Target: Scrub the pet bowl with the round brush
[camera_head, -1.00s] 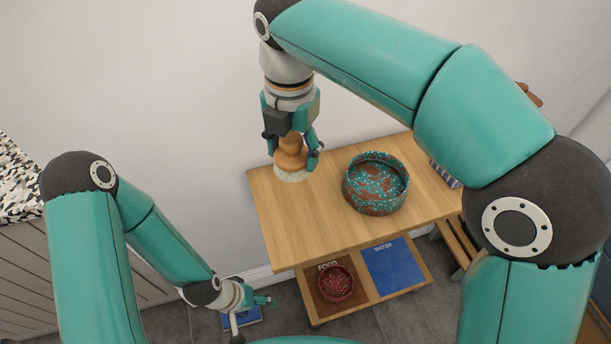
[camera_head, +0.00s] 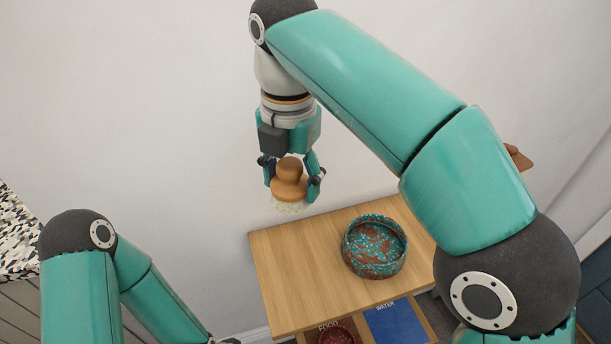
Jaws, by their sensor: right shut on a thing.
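The round brush (camera_head: 289,183) has a wooden knobbed top and pale bristles that face down. My right gripper (camera_head: 292,186) is shut on it and holds it in the air above the back left part of the wooden table. The pet bowl (camera_head: 374,247), speckled teal and brown, sits upright on the table to the right of and below the brush in the picture. Brush and bowl are apart. Of my left arm only the links show at lower left; its gripper is cut off by the bottom edge.
The wooden table top (camera_head: 290,270) is bare left of the bowl. Below it, a lower shelf carries a red bowl (camera_head: 336,336) at the FOOD mark and a blue WATER panel (camera_head: 397,322). A white wall (camera_head: 150,120) stands behind.

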